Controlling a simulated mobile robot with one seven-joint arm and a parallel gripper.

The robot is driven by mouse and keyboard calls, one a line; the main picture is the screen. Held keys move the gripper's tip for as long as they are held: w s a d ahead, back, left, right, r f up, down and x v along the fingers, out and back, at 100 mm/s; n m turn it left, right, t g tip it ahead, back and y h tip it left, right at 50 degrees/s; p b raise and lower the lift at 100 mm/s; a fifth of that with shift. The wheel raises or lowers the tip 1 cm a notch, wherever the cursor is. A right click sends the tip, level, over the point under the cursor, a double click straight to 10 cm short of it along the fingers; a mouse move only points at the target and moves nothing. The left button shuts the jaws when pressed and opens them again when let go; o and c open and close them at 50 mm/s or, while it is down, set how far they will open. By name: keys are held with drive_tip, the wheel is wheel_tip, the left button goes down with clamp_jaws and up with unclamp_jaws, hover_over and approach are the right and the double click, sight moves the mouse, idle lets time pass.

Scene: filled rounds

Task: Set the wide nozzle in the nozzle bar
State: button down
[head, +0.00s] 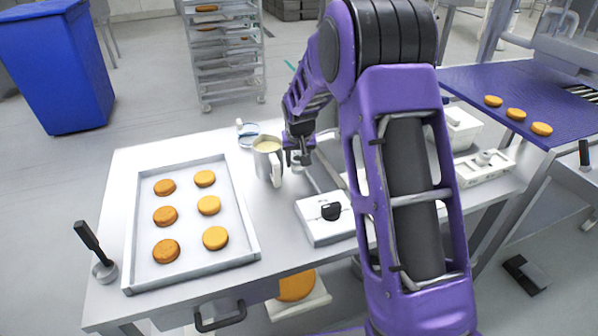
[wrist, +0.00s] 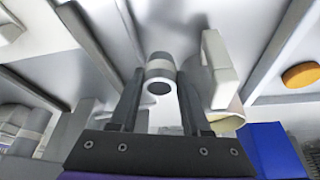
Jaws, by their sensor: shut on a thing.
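My gripper (head: 299,157) is low over the table, just right of the pitcher. In the wrist view its two dark fingers (wrist: 160,88) are shut on a short grey-white tube with a dark round opening, which I take for the wide nozzle (wrist: 160,66). The nozzle is too small in the head view to make out its shape. A long white holder (head: 484,171) with a pale round piece on it stands at the table's right end; it may be the nozzle bar, but I cannot tell for sure. My arm hides part of the table between.
A cream-filled pitcher (head: 268,161) stands close beside my gripper; its handle (wrist: 217,68) shows in the wrist view. A tray (head: 250,250) of several round cakes lies left. A white box with a black knob (head: 331,211) stands in front. A blue belt (head: 530,84) is far right.

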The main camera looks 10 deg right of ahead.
sight(298, 172)
drive_tip(key=shift+f, duration=2.1)
drive_tip(key=shift+f+b, duration=0.1)
drive_tip(key=shift+b, duration=0.2)
drive_tip(key=c, duration=0.6)
unclamp_jaws()
drive_tip(key=shift+c, duration=0.2)
